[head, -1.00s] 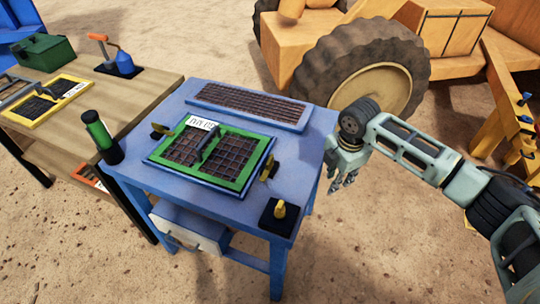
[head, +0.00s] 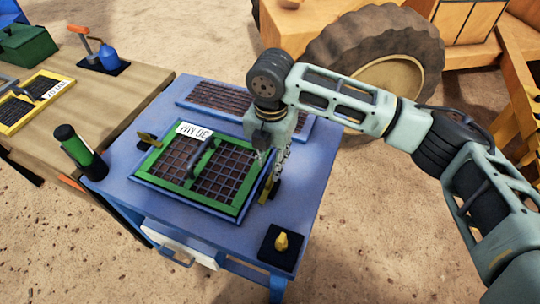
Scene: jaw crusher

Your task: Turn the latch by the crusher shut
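A green-framed mesh screen (head: 172,178) labelled "30 MM" lies on the blue table (head: 130,205). One yellow latch (head: 148,139) is at the screen's left edge. Another yellow latch (head: 266,190) is at its right edge, partly hidden behind my gripper. My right gripper (head: 269,163) points down just above this right latch, with its fingers apart and nothing seen between them. I cannot tell whether a finger touches the latch. My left gripper is out of view.
A yellow knob (head: 282,242) stands on a black pad at the table's front right corner. A green and black cylinder (head: 78,149) is at the left edge. A long mesh tray (head: 200,96) lies behind the screen. A wooden bench (head: 95,110) is at left.

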